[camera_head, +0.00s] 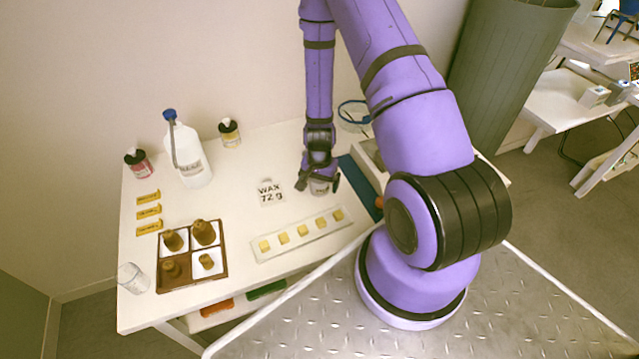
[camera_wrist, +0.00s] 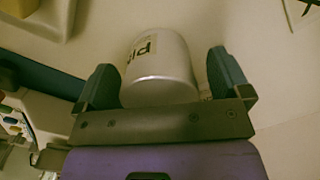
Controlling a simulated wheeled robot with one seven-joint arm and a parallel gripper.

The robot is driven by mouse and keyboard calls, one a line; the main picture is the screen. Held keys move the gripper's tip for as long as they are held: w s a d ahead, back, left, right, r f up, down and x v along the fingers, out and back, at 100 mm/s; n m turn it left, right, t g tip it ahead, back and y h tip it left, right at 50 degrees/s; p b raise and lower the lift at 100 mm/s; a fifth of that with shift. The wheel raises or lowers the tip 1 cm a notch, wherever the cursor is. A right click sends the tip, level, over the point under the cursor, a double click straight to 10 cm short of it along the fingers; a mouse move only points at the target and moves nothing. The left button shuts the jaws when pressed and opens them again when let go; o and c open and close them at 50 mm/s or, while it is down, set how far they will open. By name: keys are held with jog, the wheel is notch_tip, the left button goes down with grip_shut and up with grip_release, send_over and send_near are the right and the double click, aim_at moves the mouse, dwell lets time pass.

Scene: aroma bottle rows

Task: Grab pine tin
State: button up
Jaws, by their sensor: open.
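A silvery white tin (camera_wrist: 165,75) with a label that begins "PI" lies between the two fingers of my gripper (camera_wrist: 165,80) in the wrist view. The fingers are open, with a gap visible on each side of the tin. In the head view my gripper (camera_head: 319,183) reaches down over the table at the tin (camera_head: 320,187), which is partly hidden by the fingers. The rest of the label cannot be read.
The white table (camera_head: 225,215) holds a "WAX 72 g" card (camera_head: 270,192), a tray of yellow cubes (camera_head: 301,235), a brown divided box (camera_head: 192,256) of stoppers, and a white jug (camera_head: 189,155). A blue mat (camera_head: 357,185) lies right of my gripper.

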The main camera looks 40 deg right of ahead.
jog(key=shift+f, duration=0.5)
jog(key=shift+c, duration=0.3)
jog(key=c, duration=0.9)
jog(key=shift+r, duration=0.1)
jog(key=shift+c, duration=0.3)
